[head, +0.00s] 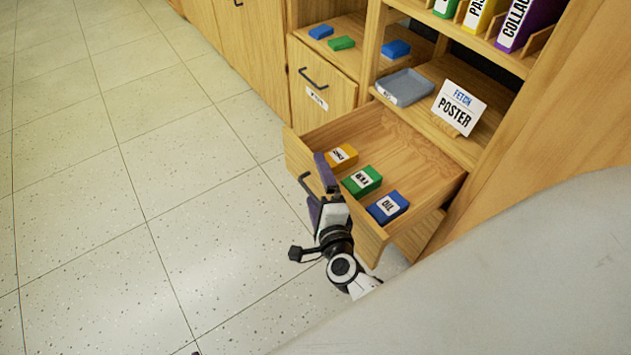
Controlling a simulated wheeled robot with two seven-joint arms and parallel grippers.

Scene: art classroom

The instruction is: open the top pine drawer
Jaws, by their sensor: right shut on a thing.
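The pine drawer (413,163) is pulled well out of the cabinet, and its inside shows. Its dark handle (304,181) is on the front panel, partly hidden by my right gripper. My right gripper (320,190), with purple fingers, is at the front panel and shut on the handle. An orange box (342,156), a green box (363,180) and a blue box marked OIL (388,207) lie in a row in the drawer near its front. My left gripper is not in view.
Above the drawer, a shelf holds a grey-blue tray (405,87) and a POSTER card (458,107). A closed cabinet front (322,95) with a dark handle stands left of it. Speckled floor (120,200) lies clear to the left.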

